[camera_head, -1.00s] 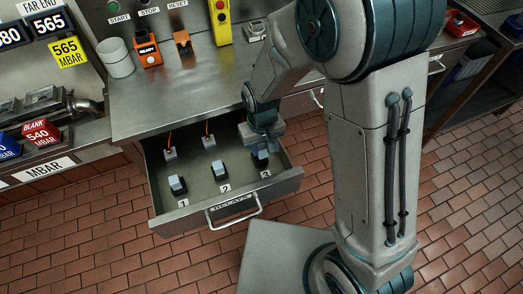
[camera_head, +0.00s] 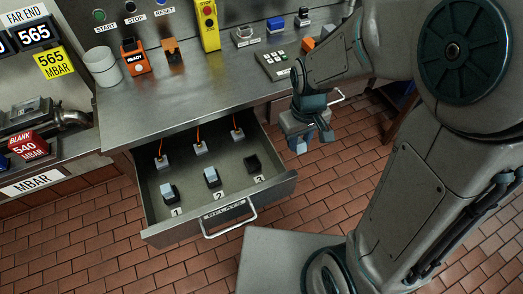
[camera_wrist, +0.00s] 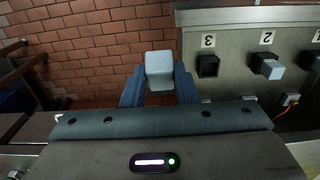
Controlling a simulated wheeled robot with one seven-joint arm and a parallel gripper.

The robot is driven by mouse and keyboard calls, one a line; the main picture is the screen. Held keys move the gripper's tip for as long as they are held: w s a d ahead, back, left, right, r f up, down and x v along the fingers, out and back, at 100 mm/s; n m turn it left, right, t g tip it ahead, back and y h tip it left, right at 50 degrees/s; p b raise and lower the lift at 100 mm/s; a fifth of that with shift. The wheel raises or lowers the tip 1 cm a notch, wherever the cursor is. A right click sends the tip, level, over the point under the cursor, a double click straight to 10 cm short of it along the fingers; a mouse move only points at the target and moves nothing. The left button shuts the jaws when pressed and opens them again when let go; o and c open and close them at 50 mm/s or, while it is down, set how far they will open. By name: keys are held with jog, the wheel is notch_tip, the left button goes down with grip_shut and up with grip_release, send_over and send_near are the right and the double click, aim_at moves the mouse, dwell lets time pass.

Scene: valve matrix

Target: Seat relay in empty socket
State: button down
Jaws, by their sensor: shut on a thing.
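My gripper (camera_head: 299,146) is shut on a pale grey-blue relay (camera_wrist: 160,68), held in the air to the right of the open drawer (camera_head: 152,200). In the wrist view, the relay sits between the two blue fingers of my gripper (camera_wrist: 159,88). Socket 3 (camera_head: 253,164) in the drawer is black and empty; it also shows right of the held relay in the wrist view (camera_wrist: 208,66). Pale relays stand in socket 1 (camera_head: 169,191) and socket 2 (camera_head: 212,177); the second also shows in the wrist view (camera_wrist: 270,68).
Several small grey blocks on orange leads, such as this one (camera_head: 200,149), line the drawer's back. The metal counter (camera_head: 190,95) lies above it, with a white cup (camera_head: 102,67), an orange READY device (camera_head: 134,57) and a keypad (camera_head: 279,65). Brick floor is free right of the drawer.

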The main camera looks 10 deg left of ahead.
jog(key=a+f, duration=0.2)
jog(key=a, duration=0.1)
jog(key=a+f, duration=0.2)
jog(key=a, duration=0.2)
jog(key=a+f+p, duration=0.1)
jog(key=a+f, duration=0.1)
jog(key=a, duration=0.2)
jog(key=shift+a+f, duration=0.25)
jog(key=shift+f, duration=0.15)
jog(key=shift+a+f, duration=0.15)
jog(key=shift+f, duration=0.05)
jog(key=shift+f+p, duration=0.3)
jog(key=shift+f, duration=1.4)
jog(key=shift+f, duration=0.1)
jog(key=shift+f, duration=0.15)
jog(key=c, duration=1.1)
grip_release()
jog(key=shift+c, duration=0.2)
